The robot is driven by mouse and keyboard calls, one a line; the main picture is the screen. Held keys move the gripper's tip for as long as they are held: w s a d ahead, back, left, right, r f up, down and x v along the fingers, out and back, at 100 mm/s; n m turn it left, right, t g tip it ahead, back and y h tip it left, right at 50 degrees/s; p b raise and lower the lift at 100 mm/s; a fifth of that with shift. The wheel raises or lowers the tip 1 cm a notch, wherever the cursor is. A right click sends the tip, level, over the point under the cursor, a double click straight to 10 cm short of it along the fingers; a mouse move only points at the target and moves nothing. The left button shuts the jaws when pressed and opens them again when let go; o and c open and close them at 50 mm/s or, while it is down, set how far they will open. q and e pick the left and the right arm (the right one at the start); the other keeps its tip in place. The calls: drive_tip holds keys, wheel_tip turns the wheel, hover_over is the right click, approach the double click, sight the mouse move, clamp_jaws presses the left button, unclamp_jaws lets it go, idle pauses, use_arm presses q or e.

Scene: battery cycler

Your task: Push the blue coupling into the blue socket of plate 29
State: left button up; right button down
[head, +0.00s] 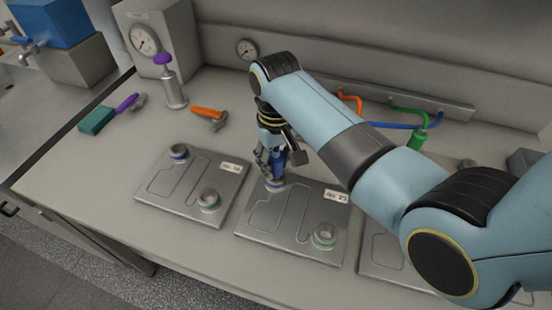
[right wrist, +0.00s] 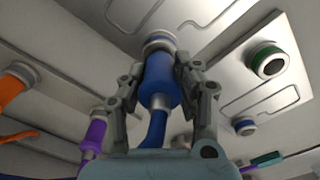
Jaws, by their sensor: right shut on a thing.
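My right gripper (head: 272,168) is shut on the blue coupling (right wrist: 160,82), with a finger on each side of it. The coupling's front end points at the blue socket (head: 275,185) at the far left corner of the middle plate (head: 290,205). In the right wrist view the end meets the ringed socket (right wrist: 159,41); I cannot tell how deep it sits. The plate's label (head: 336,196) is too small to read surely. A blue hose (right wrist: 152,132) trails from the coupling. My left gripper is not in view.
A similar plate (head: 165,207) lies to the left, another partly hidden at right. A gauge box (head: 155,40) stands at back left.

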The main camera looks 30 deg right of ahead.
drive_tip(key=shift+f, duration=0.25)
drive_tip(key=shift+f+b, duration=0.3)
drive_tip(key=shift+f, duration=0.25)
idle(0.4)
drive_tip(key=shift+c, duration=2.3)
unclamp_jaws()
drive_tip(key=shift+r, duration=0.1)
wheel_tip(320, 180, up, 12)
drive_tip(key=shift+f, duration=0.1)
